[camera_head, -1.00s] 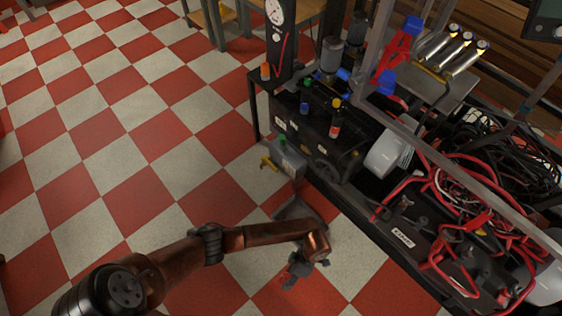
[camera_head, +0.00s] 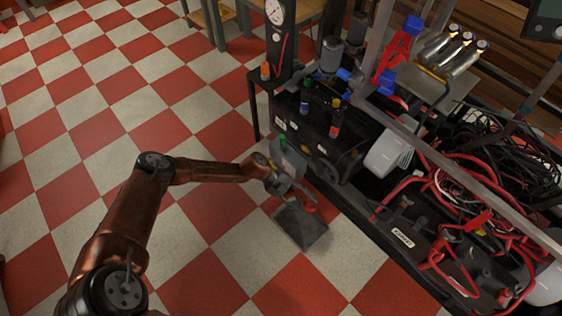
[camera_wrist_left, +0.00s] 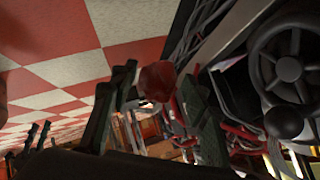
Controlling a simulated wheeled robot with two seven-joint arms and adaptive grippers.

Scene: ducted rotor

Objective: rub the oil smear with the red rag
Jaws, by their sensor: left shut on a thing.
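My left gripper (camera_head: 297,192) is above the floor beside the dark machine bench, over the far edge of a dark grey square panel (camera_head: 301,232). It is shut on the red rag (camera_head: 310,207), a small red bundle at its fingertips. In the left wrist view the red rag (camera_wrist_left: 158,80) shows between the two dark fingers of the left gripper (camera_wrist_left: 155,88). I cannot make out the oil smear. I cannot tell if the rag touches the panel. My right gripper is not in view.
The bench with a black machine (camera_head: 318,125) and small bottles stands right of the arm. Red cables (camera_head: 450,215) tangle at the right. The checkered floor (camera_head: 110,130) at left is clear.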

